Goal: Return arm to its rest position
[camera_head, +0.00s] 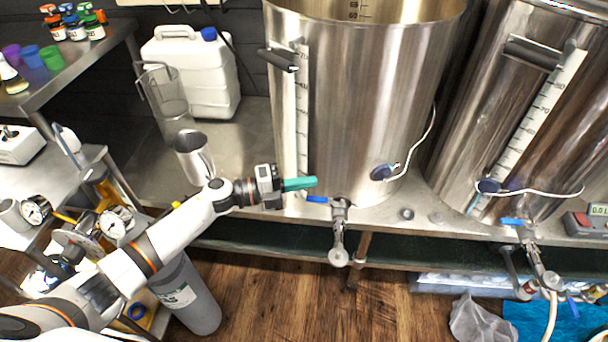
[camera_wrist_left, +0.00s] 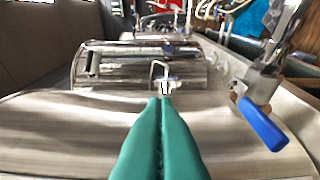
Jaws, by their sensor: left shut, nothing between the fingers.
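My left arm comes in from the lower left in the head view. Its left gripper (camera_head: 315,182) has green fingers, shut and empty, in front of the lower wall of the large steel kettle (camera_head: 365,100). The fingertips are beside the blue valve handle (camera_head: 317,199) of the kettle's spigot (camera_head: 339,230). In the left wrist view, the closed green fingers (camera_wrist_left: 165,105) point over the shiny steel, and the blue handle (camera_wrist_left: 263,125) is to their right. I cannot tell whether the fingers touch the kettle. My right gripper is not in view.
A steel pitcher (camera_head: 193,158), a clear jug (camera_head: 165,100) and a white canister (camera_head: 195,70) stand left of the kettle. A second kettle (camera_head: 520,110) is to the right. Pressure gauges (camera_head: 116,222) and a grey gas cylinder (camera_head: 187,297) are near my arm. Wooden floor (camera_head: 300,305) lies open below.

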